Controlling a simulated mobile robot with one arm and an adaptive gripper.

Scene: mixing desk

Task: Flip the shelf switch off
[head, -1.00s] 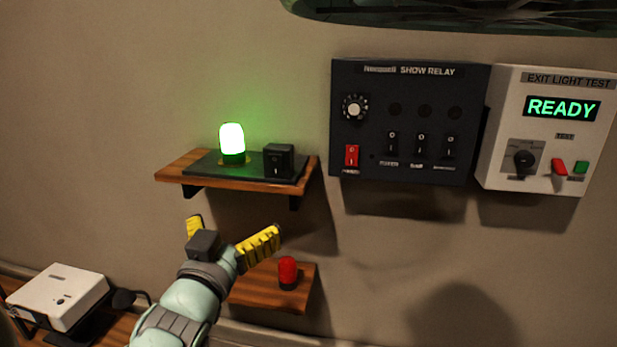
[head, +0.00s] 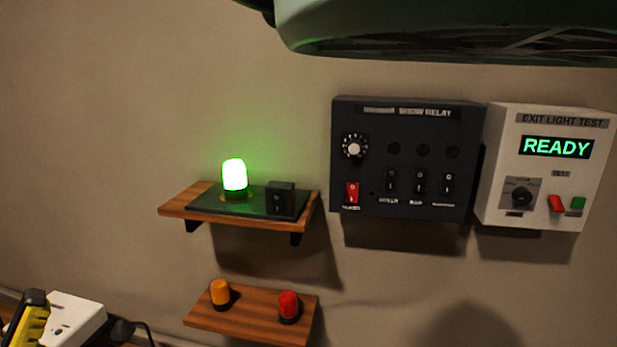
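The shelf switch (head: 281,198) is a black rocker block on a dark plate (head: 212,201) on the upper wooden shelf (head: 180,209). A green lamp (head: 235,177) stands left of it on the same plate and is lit. My gripper (head: 28,325) shows only in part at the lower left corner of the head view, with a yellow and black finger over the white box. It is well apart from the switch, to its left and below. Its other finger is out of view, so its opening cannot be told.
A lower shelf (head: 232,322) holds an orange lamp (head: 220,293) and a red lamp (head: 289,307), both unlit. A dark show relay panel (head: 432,150) and a white exit light panel (head: 549,166) reading READY hang at right. A white box (head: 75,320) sits lower left.

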